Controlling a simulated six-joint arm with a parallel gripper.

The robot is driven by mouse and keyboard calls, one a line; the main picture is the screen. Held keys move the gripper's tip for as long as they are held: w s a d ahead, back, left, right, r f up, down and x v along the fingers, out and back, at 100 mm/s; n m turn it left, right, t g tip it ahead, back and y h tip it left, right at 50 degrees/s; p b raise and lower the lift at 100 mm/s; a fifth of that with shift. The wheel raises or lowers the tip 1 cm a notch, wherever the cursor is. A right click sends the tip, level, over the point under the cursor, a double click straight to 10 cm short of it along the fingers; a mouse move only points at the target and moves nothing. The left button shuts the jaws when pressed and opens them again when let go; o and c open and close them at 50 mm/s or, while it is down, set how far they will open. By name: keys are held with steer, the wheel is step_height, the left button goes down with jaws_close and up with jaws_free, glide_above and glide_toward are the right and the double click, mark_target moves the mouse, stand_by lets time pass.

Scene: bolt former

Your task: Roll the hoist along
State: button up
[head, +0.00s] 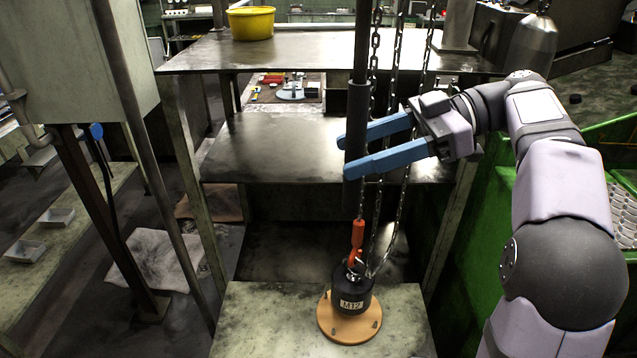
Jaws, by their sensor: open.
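The hoist shows as hanging chains (395,70) and a dark vertical bar with a thicker sleeve (357,105). An orange hook (357,238) hangs at the lower end. Below it a black cylinder labelled M12 (352,290) stands on a round orange base (345,325); the hook appears to meet the ring at its top. My gripper (346,156) has two blue fingers, open, pointing left at the sleeve's lower part. The sleeve appears to lie between the fingers near their tips; I cannot tell whether they touch it. The hoist's top is out of view.
A metal shelf stand (300,55) rises behind the hoist, with a yellow tub (251,22) on top. A green bin (480,270) stands at the right. A pale cabinet (80,60) stands at the left. A hanging metal cylinder (530,45) is at the upper right.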

steer(key=shift+a+f, duration=0.1)
steer(key=shift+a, duration=0.25)
steer(key=shift+d, duration=0.1)
steer(key=shift+c, duration=0.3)
jaws_close()
steer(key=shift+s, duration=0.1)
